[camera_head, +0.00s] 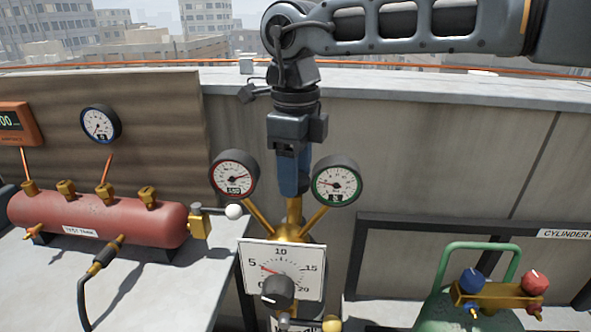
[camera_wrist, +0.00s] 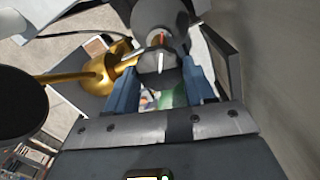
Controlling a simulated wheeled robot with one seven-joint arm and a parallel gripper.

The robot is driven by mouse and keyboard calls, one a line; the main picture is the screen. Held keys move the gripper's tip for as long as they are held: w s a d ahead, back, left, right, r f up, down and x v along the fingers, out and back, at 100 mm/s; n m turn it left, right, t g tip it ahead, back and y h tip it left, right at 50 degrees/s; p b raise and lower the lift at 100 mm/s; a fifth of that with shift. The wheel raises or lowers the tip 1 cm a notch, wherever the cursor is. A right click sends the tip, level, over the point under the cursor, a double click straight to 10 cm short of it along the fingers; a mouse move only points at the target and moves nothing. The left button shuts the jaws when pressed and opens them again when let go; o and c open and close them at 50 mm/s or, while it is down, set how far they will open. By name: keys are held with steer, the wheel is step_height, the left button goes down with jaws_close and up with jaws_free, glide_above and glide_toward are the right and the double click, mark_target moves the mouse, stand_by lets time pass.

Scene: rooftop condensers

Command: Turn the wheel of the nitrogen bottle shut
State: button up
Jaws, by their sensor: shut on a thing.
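The nitrogen bottle's brass regulator (camera_head: 291,232) stands at the middle of the head view, with a red-rimmed gauge (camera_head: 234,175) and a green-rimmed gauge (camera_head: 337,181) on slanting brass tubes. My gripper (camera_head: 292,182) points down between the gauges. In the wrist view its blue fingers (camera_wrist: 158,88) stand on either side of a dark wheel (camera_wrist: 158,68) with a pale mark, and it is shut on it. The wheel is not clear in the head view. The brass body (camera_wrist: 97,75) lies to the left of the fingers in the wrist view.
A square dial (camera_head: 310,257) with a dark knob (camera_head: 278,291) is in front of the regulator. A red test tank (camera_head: 100,218) is on the left bench. A green cylinder (camera_head: 450,308) with a manifold stands at right. A parapet wall (camera_head: 430,150) runs close behind.

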steer(key=m, duration=0.6)
steer(key=m+b, duration=0.1)
steer(key=m, duration=0.4)
steer(key=shift+m, duration=0.4)
stand_by(0.3)
steer(key=o, duration=1)
steer(key=shift+o, duration=0.2)
step_height(320, 180, up, 8)
steer(key=shift+f, duration=0.1)
